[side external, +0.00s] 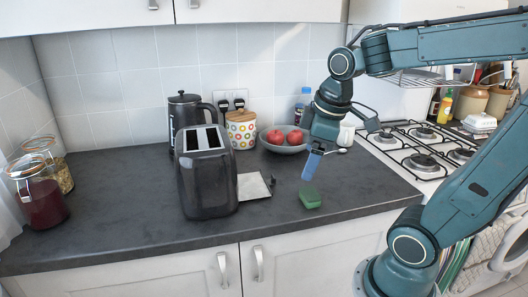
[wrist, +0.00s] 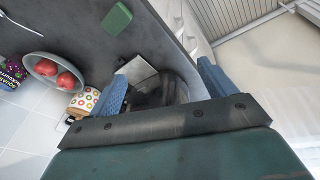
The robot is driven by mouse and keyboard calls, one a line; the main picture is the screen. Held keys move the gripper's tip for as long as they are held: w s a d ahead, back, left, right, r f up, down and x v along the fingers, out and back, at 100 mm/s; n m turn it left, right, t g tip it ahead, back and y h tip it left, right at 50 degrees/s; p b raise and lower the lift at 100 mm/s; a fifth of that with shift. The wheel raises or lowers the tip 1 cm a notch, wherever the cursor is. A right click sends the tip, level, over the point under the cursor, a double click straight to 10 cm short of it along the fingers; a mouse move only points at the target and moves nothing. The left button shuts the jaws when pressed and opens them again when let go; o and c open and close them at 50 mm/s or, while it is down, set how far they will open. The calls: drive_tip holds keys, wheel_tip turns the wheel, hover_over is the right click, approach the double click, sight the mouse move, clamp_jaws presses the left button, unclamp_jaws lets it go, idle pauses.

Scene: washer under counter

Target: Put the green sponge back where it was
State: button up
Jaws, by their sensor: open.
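The green sponge (side external: 310,198) lies on the dark counter near its front edge, to the right of the toaster. It also shows at the top of the wrist view (wrist: 118,18). My gripper (side external: 312,172) is above the sponge in the side view, with its blue fingers pointing down. In the wrist view its two blue fingers (wrist: 160,88) are wide apart with nothing between them. The gripper is open and empty, and the sponge is outside the jaws.
A black toaster (side external: 206,172) stands left of the sponge, with a light square plate (side external: 252,186) beside it. A bowl of red fruit (side external: 284,146) is behind. Glass jars (side external: 40,190) stand far left. The gas hob (side external: 425,150) is right. The counter's front centre is clear.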

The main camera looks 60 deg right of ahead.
drive_tip(key=s+a+r+m+t, duration=0.1)
drive_tip(key=s+a+m+t, duration=0.1)
drive_tip(key=s+a, duration=0.3)
drive_tip(key=shift+s+a+m+y, duration=0.15)
drive_tip(key=shift+a+m+y, duration=0.25)
drive_tip(key=shift+a+m, duration=0.4)
drive_tip(key=shift+d, duration=0.15)
